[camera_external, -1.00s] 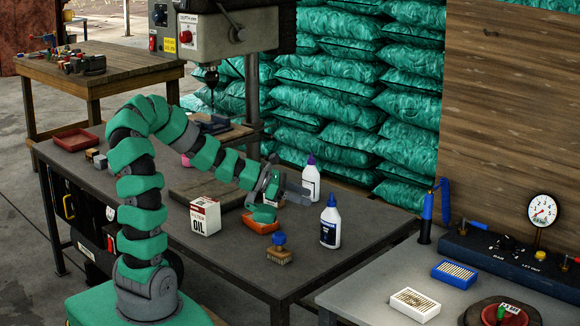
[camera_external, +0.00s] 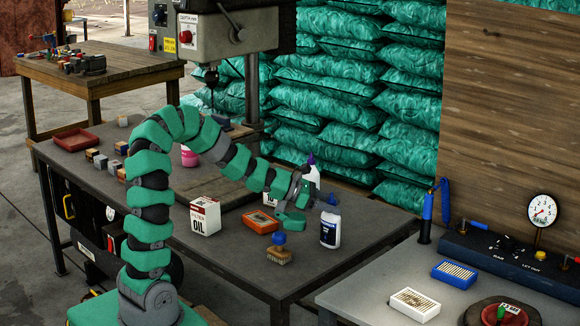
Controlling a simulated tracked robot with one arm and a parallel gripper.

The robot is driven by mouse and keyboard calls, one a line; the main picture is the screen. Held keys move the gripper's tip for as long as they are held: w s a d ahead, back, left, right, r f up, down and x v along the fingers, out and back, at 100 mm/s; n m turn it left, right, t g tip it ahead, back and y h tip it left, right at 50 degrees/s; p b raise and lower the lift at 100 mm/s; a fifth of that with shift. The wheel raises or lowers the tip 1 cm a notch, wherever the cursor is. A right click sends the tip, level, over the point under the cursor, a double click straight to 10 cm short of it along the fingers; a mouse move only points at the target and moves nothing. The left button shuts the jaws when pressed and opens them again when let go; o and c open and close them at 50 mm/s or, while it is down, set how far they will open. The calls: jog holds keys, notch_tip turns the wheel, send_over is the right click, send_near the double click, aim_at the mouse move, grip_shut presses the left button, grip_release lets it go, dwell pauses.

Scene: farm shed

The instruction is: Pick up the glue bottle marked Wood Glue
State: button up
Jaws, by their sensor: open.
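Two white glue bottles stand upright toward the right of the bench. The nearer bottle (camera_external: 330,228) has a dark blue label and a blue cap; its print is too small to read. The farther bottle (camera_external: 312,175) has a purple cap and is partly hidden behind my gripper. I cannot tell which one is marked Wood Glue. My gripper (camera_external: 308,208) is open and empty, low over the bench, just left of the nearer bottle and in front of the farther one. Whether it touches either bottle is unclear.
A red tray (camera_external: 76,140), small blocks and a pink container (camera_external: 189,157) are farther back. The bench's front right is clear.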

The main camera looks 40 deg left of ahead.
jog(key=shift+c, duration=0.3)
grip_shut()
jog(key=shift+r, duration=0.1)
